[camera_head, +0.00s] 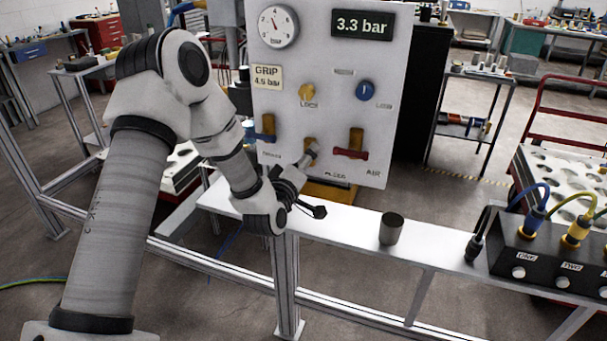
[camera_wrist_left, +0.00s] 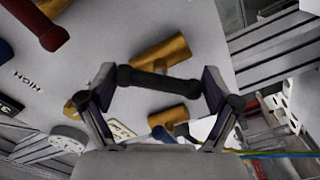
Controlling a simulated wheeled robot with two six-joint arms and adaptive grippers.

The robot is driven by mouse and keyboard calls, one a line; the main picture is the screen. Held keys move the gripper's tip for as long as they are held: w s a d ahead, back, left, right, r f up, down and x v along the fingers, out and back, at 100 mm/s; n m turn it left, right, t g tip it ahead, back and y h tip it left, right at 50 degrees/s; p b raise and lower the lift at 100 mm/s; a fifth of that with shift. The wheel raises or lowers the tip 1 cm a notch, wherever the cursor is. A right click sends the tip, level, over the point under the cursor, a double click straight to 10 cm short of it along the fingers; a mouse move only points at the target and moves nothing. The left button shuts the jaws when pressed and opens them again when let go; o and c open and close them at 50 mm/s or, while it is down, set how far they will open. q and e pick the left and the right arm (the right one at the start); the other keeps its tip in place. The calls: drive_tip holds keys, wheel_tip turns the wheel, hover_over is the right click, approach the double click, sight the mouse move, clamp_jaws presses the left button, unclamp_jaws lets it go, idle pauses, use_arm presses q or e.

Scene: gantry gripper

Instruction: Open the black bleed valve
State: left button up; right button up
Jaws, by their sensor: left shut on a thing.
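A pale upright panel (camera_head: 340,100) carries valves, a round gauge (camera_head: 278,27) and a display (camera_head: 362,25) reading 3.3 bar. The bleed valve's brass body (camera_head: 309,142) is low in the middle of the panel. My left gripper (camera_head: 298,172) is there, and the arm hides much of the valve in the head view. In the left wrist view, the black handle (camera_wrist_left: 158,83) spans crosswise between the fingers of my left gripper (camera_wrist_left: 160,88), which is shut on it. A brass body (camera_wrist_left: 160,58) shows beside the handle. My right gripper is not in view.
A red-handled valve (camera_head: 351,152) sits right of the bleed valve, a blue-handled one (camera_head: 266,134) to its left. A blue knob (camera_head: 366,91) and yellow knob (camera_head: 307,92) are above. A dark cup (camera_head: 391,228) and black connector box (camera_head: 550,258) stand on the white beam (camera_head: 440,255).

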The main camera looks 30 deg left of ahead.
use_arm(q)
drive_tip(key=n+b, duration=0.5)
drive_tip(key=b, duration=0.1)
drive_tip(key=shift+f, duration=0.15)
drive_tip(key=shift+r+n+b, duration=0.2)
drive_tip(key=shift+n+b, duration=1.3)
drive_tip(key=shift+n, duration=0.4)
drive_tip(key=o, duration=0.9)
drive_tip(key=shift+a, duration=0.1)
drive_tip(key=v, duration=0.7)
drive_tip(key=shift+s, duration=0.3)
